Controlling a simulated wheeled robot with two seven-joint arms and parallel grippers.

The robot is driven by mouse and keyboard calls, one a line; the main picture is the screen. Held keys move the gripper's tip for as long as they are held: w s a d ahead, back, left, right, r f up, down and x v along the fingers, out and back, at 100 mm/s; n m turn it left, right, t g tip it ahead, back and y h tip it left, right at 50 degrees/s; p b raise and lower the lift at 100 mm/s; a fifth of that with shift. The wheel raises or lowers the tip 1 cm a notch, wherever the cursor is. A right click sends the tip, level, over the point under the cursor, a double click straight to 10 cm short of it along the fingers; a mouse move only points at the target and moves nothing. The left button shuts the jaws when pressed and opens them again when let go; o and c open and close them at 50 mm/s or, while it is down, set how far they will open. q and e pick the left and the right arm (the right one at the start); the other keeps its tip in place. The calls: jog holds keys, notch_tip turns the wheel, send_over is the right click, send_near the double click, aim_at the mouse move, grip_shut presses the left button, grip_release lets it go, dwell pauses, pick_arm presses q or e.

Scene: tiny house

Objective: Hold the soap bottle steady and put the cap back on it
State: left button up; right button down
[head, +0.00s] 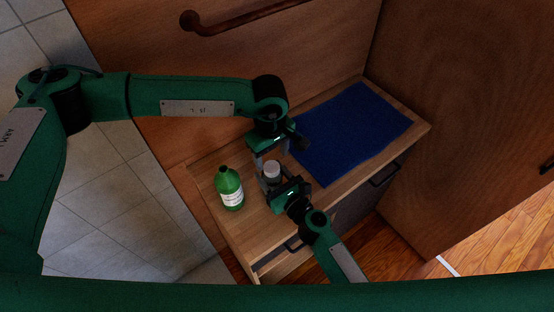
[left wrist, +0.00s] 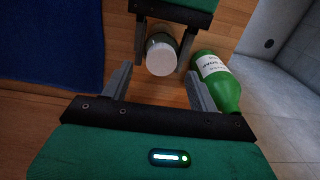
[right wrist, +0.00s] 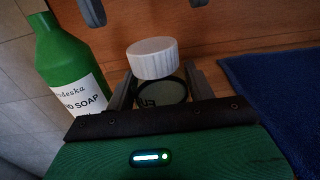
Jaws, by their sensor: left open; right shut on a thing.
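A small clear bottle with dark lettering (right wrist: 160,92) stands on the wooden cabinet top. My right gripper (head: 273,181) is shut around its body. A white ribbed cap (right wrist: 153,58) sits at its top; it also shows in the left wrist view (left wrist: 160,56). I cannot tell whether it is screwed tight. My left gripper (head: 270,157) is open just above and behind the cap, its fingers apart and empty. A green bottle with a white label reading SOAP (right wrist: 68,78) stands to the left, apart from both grippers; it also shows in the head view (head: 229,189).
A dark blue cloth (head: 352,133) lies flat on the right part of the cabinet top (head: 250,228). A wooden wall (head: 320,45) with a rail (head: 240,17) is behind, and a wooden panel stands to the right. Bare top around the bottles is narrow.

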pick_arm(q)
jog(key=shift+r, duration=0.15)
jog(key=shift+c, duration=0.4)
jog(key=n, duration=0.5)
jog(key=shift+s+d+r, duration=0.2)
jog(key=shift+d+r, duration=0.15)
jog(key=shift+r, duration=0.05)
jog(key=n, duration=0.3)
jog(key=r+n, duration=0.1)
jog(key=n, duration=0.2)
jog(key=shift+d+n, duration=0.1)
jog(key=shift+n, duration=0.3)
jog(key=n, duration=0.2)
jog(key=r+n, duration=0.1)
jog(key=n, duration=0.6)
jog(key=a+n, duration=0.1)
jog(key=shift+w+r+n, duration=0.15)
jog(key=shift+r+n, duration=0.2)
jog(key=shift+n, duration=0.05)
